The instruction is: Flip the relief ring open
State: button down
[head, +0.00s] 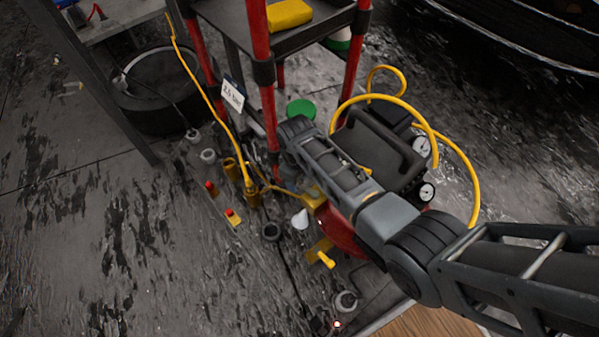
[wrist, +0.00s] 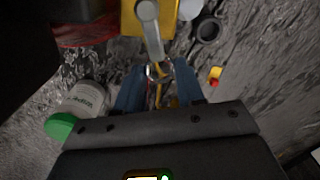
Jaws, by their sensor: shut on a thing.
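In the wrist view my gripper (wrist: 158,88) has its two blue fingers close together around a small metal ring (wrist: 154,71), the relief ring. The ring hangs at the end of a silver pin (wrist: 150,28) that comes out of a yellow block (wrist: 133,20). Its exact tilt is hard to tell. In the head view the red compressor (head: 341,232) with its black top and handle stands partly behind my arm. The yellow block shows only in part there, and my fingertips and the ring are hidden by my arm.
A red-legged cart (head: 262,60) stands close behind my wrist. A yellow hose (head: 468,170) loops around the compressor's gauges (head: 421,147). A green-lidded tub (wrist: 85,100) is left of my fingers. A red-and-yellow button box (head: 233,217) and small parts lie on the floor.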

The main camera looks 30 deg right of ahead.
jog(key=n+p, duration=0.1)
jog(key=s+a+n, duration=0.1)
jog(key=n, duration=0.1)
jog(key=shift+a+r+p, duration=0.15)
jog(key=shift+p, duration=0.2)
jog(key=shift+s+a+n+p, duration=0.35)
jog(key=shift+s+n+p, duration=0.4)
jog(key=shift+n, duration=0.7)
jog(key=shift+s+a+n+p, duration=0.35)
jog(key=shift+s+n+p, duration=0.4)
jog(key=shift+n, duration=0.75)
jog(key=shift+s+a+n+p, duration=0.35)
jog(key=shift+s+n+p, duration=0.4)
jog(key=shift+n, duration=0.7)
jog(key=shift+w+f, duration=0.1)
jog(key=shift+f, duration=0.1)
jog(key=c, duration=0.7)
grip_release()
jog(key=shift+r+p, duration=1.85)
jog(key=shift+r, duration=2.1)
